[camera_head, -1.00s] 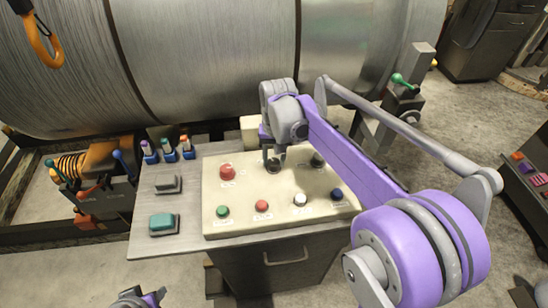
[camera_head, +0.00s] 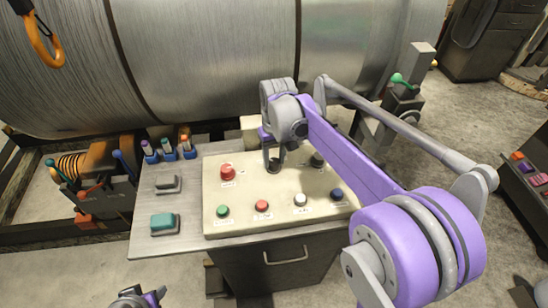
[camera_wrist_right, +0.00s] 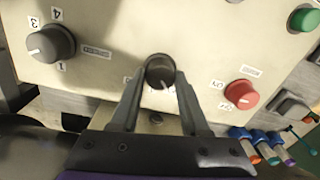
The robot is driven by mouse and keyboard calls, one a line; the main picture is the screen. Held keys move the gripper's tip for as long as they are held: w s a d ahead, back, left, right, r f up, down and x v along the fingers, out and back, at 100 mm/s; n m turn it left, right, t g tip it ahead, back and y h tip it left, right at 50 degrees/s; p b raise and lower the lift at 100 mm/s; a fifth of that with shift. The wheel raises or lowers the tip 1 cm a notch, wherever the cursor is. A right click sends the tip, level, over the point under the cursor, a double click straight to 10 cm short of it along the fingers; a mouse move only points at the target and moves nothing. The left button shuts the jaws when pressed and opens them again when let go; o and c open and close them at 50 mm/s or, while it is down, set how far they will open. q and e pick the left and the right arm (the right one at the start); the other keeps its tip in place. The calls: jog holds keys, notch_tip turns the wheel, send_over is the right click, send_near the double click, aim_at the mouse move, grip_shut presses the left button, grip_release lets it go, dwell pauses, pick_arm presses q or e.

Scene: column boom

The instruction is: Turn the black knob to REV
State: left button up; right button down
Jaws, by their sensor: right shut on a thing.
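The black knob (camera_wrist_right: 160,72) sits on the cream control panel (camera_wrist_right: 110,75), between the fingers of my right gripper (camera_wrist_right: 161,80) in the right wrist view. The fingers are shut on its sides. Its pale pointer line slants down and right in that view; the labels around it are mostly hidden or too small to read. In the head view the right gripper (camera_head: 273,163) reaches down onto the knob, which it largely covers. My left gripper (camera_head: 140,299) only partly shows at the bottom edge, away from the panel.
A grey knob (camera_wrist_right: 50,44) and a red knob (camera_wrist_right: 241,94) flank the held one. A row of buttons, including a green one (camera_head: 222,211), lies along the panel's front. Screwdriver-like tools (camera_head: 168,150) stand at the left. A large metal drum (camera_head: 210,60) rises behind.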

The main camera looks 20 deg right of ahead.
aim_at(275, 161)
jog(key=shift+c, duration=2)
grip_release()
pick_arm(q)
jog(key=shift+w+r+p, duration=0.15)
jog(key=shift+r+p, duration=0.25)
jog(key=shift+r, duration=0.1)
pick_arm(e)
notch_tip(275, 161, up, 11)
jog(key=shift+d, duration=0.2)
jog(key=shift+f, duration=0.1)
